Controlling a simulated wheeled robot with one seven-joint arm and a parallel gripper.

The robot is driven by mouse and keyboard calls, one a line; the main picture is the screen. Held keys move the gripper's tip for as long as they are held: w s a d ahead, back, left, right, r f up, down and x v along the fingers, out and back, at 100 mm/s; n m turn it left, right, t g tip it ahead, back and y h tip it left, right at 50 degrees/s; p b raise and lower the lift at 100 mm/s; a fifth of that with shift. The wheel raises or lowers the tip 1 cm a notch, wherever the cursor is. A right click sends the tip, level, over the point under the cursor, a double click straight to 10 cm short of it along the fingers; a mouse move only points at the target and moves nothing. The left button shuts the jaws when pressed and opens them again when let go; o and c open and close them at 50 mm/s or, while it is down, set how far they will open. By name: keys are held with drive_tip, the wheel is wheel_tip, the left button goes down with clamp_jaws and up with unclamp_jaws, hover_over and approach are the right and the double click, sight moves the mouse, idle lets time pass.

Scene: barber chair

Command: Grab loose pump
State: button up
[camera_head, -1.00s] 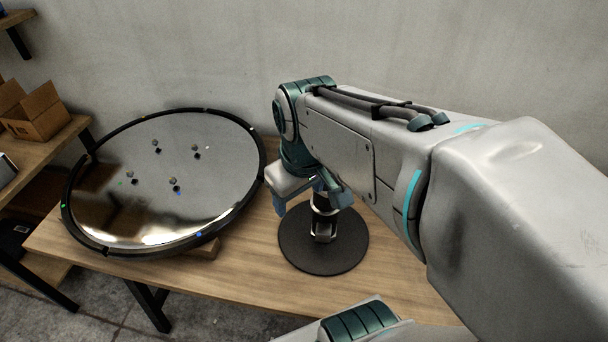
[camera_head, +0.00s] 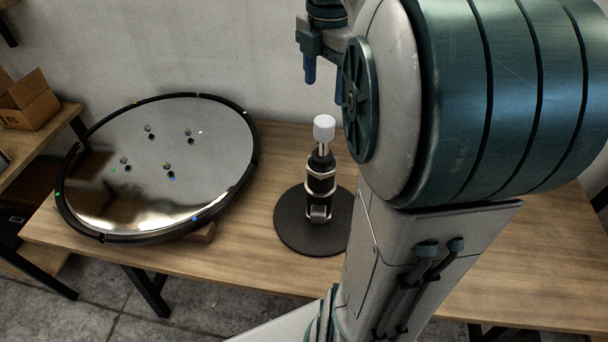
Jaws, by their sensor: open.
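The pump (camera_head: 321,183) stands upright on a round black base (camera_head: 290,232) on the wooden table. It has a dark body with shiny metal parts and a white knob on top. My gripper (camera_head: 325,76) is at the top of the picture, with its blue fingers pointing down. It appears higher than the knob and apart from it, with nothing visible between the fingers. My arm hides part of the right finger and covers the right edge of the base.
A large round dark-rimmed mirror-like disc (camera_head: 190,165) with several small pieces on it lies tilted at the table's left. The wooden table (camera_head: 265,160) has bare room around the base. A shelf with an open cardboard box (camera_head: 32,108) stands at the far left. A grey wall is behind.

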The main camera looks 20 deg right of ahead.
sight(324, 119)
wheel_tip(324, 119, down, 8)
drive_tip(key=shift+w+d+f, duration=0.1)
drive_tip(key=shift+f, duration=0.1)
drive_tip(key=f, duration=0.3)
drive_tip(key=w+d+f, duration=0.1)
drive_tip(key=f, duration=0.1)
drive_tip(key=shift+a+f, duration=0.1)
drive_tip(key=shift+f, duration=0.05)
clamp_jaws()
drive_tip(key=shift+w+r, duration=0.15)
drive_tip(key=shift+r, duration=0.1)
